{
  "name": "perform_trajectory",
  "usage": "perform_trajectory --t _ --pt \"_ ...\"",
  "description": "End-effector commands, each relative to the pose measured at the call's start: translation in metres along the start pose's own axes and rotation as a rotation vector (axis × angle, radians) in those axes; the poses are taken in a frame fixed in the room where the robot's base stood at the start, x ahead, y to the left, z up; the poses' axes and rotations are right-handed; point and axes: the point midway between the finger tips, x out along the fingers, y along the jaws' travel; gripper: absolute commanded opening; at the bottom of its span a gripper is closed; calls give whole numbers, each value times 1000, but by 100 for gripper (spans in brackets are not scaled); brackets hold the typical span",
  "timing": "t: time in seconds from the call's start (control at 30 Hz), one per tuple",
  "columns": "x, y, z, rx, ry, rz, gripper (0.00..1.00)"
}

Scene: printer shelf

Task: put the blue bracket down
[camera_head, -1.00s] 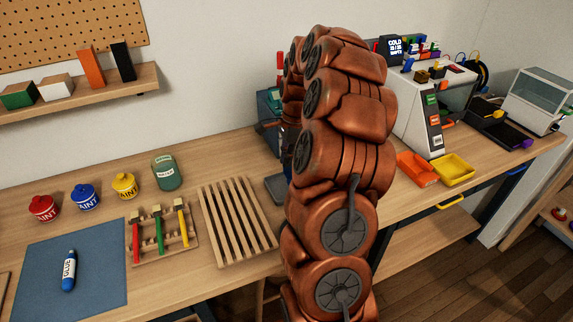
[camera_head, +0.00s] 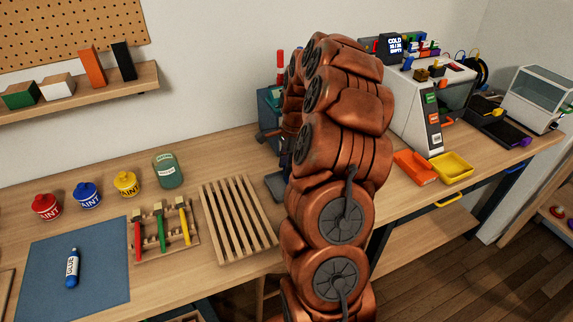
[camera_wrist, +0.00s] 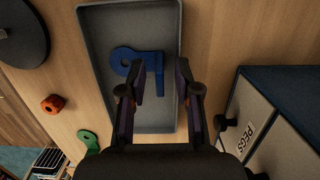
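The blue bracket (camera_wrist: 142,66), with a ring at its left end, lies in a grey tray (camera_wrist: 99,58) in the wrist view. My gripper (camera_wrist: 160,77) is over the tray with its two dark fingers apart. Part of the bracket shows in the gap between the fingers, and I see clear space between it and the right finger. The left finger overlaps its lower edge in the picture. In the head view my arm hides the gripper and the bracket.
In the wrist view, a PEGS box (camera_wrist: 262,125) stands right of the tray. An orange nut (camera_wrist: 53,104) and a green part (camera_wrist: 88,139) lie left. In the head view, a slatted rack (camera_head: 238,220) and a printer (camera_head: 432,100) flank my arm.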

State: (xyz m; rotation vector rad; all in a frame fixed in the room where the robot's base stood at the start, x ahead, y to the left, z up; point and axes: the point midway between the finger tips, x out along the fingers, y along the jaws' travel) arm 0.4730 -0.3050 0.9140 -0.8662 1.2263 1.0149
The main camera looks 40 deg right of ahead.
Motion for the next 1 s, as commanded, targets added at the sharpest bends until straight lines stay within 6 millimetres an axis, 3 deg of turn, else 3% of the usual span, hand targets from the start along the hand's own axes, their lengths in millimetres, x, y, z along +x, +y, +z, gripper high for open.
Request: perform_trajectory --t 0.37,0.7,1.0 --pt "-7 0 0 0 1 -1 33" --pt "-65 -1 0 -1 3 -7 33" --pt "-106 -1 0 1 1 -2 33"
